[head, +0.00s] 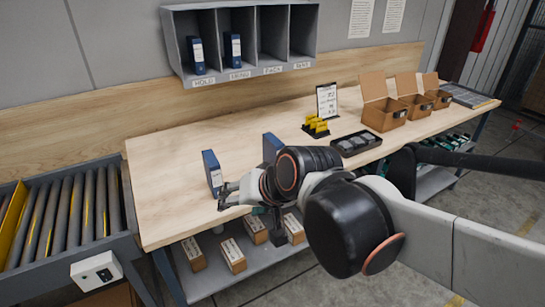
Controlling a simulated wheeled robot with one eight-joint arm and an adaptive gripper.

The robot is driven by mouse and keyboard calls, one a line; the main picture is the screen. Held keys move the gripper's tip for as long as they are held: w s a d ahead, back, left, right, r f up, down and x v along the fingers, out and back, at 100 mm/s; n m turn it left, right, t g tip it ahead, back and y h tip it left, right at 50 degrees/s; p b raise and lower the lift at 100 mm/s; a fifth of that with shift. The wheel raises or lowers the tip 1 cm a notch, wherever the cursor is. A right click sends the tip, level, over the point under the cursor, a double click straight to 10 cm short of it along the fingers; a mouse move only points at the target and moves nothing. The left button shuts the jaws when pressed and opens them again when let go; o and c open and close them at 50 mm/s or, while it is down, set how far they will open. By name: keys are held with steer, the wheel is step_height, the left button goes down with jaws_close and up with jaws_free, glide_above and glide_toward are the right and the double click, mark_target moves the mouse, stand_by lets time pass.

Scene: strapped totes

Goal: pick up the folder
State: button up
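A blue folder (212,173) with a white spine label stands upright on the wooden table (165,160), near its front left part. A second blue folder (272,145) stands farther right, partly hidden behind my arm. My gripper (223,195) is low over the table's front edge, just right of and in front of the first folder. Its fingers point left and look spread apart, with nothing seen between them. I cannot tell whether a finger touches the folder.
A wall shelf (177,24) holds two blue folders in its left compartments. Open cardboard boxes (382,112), a black tray (357,143), yellow cards (315,126) and a sign (327,100) stand toward the right. A roller conveyor (68,215) adjoins at left. The table's left part is clear.

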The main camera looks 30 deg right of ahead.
steer(key=w+a+m+t+y, duration=0.25)
steer(key=w+m, duration=0.55)
steer(key=w, duration=0.5)
steer(key=m+t+h+b, duration=0.45)
steer(key=m+t, duration=0.25)
steer(key=m, duration=1.6)
glide_toward(279, 151)
steer(key=w, duration=0.2)
steer(key=shift+y, duration=0.4)
steer(key=w+b, duration=0.2)
steer(key=w, duration=0.6)
steer(key=shift+w+f, duration=0.1)
steer(key=shift+w+d+r+b, duration=0.15)
steer(key=shift+w+b, duration=0.5)
steer(key=shift+w, duration=0.7)
steer(key=shift+w+r+b, duration=0.15)
steer(key=shift+w+b, duration=0.5)
steer(key=shift+w, duration=0.7)
jaws_close()
